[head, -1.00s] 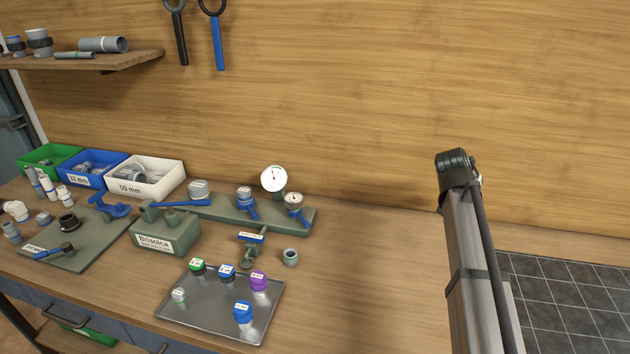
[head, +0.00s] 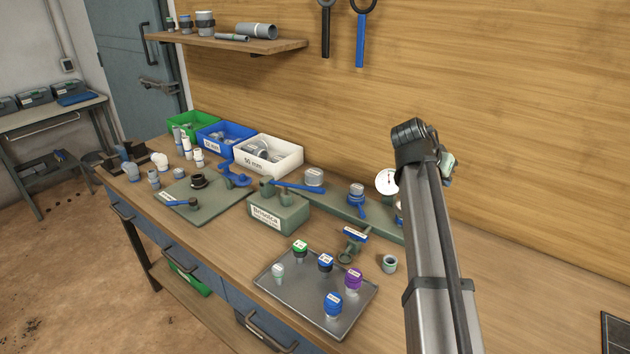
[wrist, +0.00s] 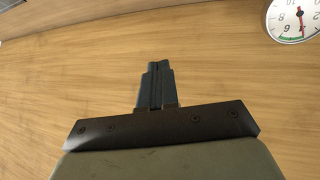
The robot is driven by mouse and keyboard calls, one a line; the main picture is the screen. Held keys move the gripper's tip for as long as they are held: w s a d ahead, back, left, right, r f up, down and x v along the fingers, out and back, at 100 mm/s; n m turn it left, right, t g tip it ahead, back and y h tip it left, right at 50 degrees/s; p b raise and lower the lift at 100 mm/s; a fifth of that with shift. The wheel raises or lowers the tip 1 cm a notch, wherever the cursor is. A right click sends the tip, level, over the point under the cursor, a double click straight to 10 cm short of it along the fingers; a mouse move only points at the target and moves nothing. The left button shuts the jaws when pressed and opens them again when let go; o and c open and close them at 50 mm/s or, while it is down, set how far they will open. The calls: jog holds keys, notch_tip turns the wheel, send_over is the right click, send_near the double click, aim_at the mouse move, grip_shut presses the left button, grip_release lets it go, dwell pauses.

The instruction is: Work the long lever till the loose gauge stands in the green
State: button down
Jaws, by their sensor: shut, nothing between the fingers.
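A long blue lever (head: 298,187) sticks out to the right from the top of the green box labelled Brisolca (head: 277,214). A round white gauge (head: 387,181) stands behind the green manifold, partly covered by my arm. It also shows cut off at the top right of the wrist view (wrist: 287,22). Its red needle points down in that picture, near the right end of a green arc; I cannot tell whether it is inside it. My gripper (wrist: 158,66) is shut and empty, over bare wood, left of the gauge in the wrist view. The lever is outside the wrist view.
A metal tray (head: 268,283) with several coloured caps lies in front. A grey-green fitting (head: 389,264) stands right of it. White (head: 292,155), blue (head: 203,141) and green bins stand at the back left. The bench front right of the tray is clear.

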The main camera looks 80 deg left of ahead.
jog(key=s+a+r, duration=0.1)
jog(key=s+r, duration=0.1)
jog(key=s, duration=1.1)
jog(key=s+a+r+n+y, duration=0.1)
jog(key=s+a+r, duration=0.1)
jog(key=s, duration=1.1)
jog(key=s+a+r+n, duration=0.1)
jog(key=s+r, duration=0.3)
jog(key=s, duration=0.8)
jog(key=shift+s+a+y, duration=0.35)
jog(key=shift+s+y, duration=0.05)
jog(key=s+d+f+x, duration=0.1)
jog(key=f+x, duration=0.1)
jog(key=x, duration=1)
jog(key=shift+d+f, duration=0.2)
jog(key=shift+f, duration=0.2)
jog(key=shift+w, duration=0.1)
